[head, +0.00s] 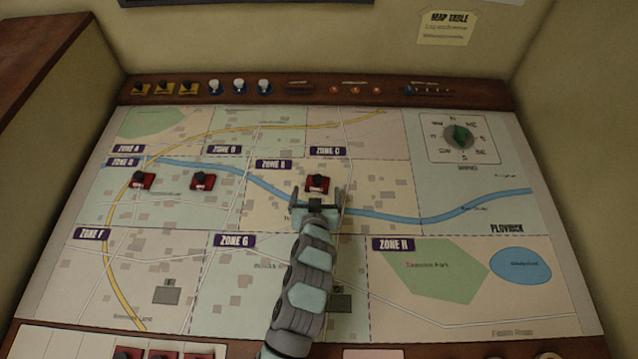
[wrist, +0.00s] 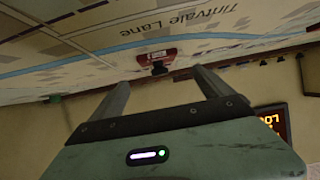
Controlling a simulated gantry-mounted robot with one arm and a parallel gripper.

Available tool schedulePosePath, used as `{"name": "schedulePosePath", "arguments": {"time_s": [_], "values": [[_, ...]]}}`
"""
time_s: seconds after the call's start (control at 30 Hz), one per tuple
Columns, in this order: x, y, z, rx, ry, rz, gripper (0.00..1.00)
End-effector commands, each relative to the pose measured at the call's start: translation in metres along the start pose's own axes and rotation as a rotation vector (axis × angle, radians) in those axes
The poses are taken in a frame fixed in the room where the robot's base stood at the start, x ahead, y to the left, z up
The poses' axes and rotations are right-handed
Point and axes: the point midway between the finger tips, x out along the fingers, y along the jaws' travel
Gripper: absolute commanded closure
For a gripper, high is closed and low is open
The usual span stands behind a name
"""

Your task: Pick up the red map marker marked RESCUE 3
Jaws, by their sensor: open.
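A red map marker (head: 317,182) with a dark knob stands on the map in Zone E. Its label is too small to read. My gripper (head: 317,193) is open and empty, its two fingers pointing toward this marker, one to each side in the picture. In the wrist view the marker (wrist: 156,56) shows just beyond and between the fingertips (wrist: 160,76), apart from both. Two more red markers, one at the left (head: 142,181) and one right of it (head: 202,181), stand in Zone D. Which marker reads RESCUE 3 I cannot tell.
More red markers (head: 163,355) sit in the pale tray at the front edge, cut off by the frame. Yellow, white-and-blue and small red pieces line the wooden back rail (head: 310,98). A wind dial (head: 459,136) is at the right. The map's right side is clear.

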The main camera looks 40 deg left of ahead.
Motion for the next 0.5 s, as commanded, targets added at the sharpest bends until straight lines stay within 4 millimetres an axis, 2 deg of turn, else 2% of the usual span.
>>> {"name": "schedulePosePath", "arguments": {"time_s": [0.1,0.33,0.5], "values": [[0.016,0.000,0.001,0.000,-0.004,-0.002,0.09],[0.028,0.001,-0.001,0.000,0.000,0.001,0.09],[0.046,0.003,-0.003,0.001,0.000,0.001,0.09]]}}
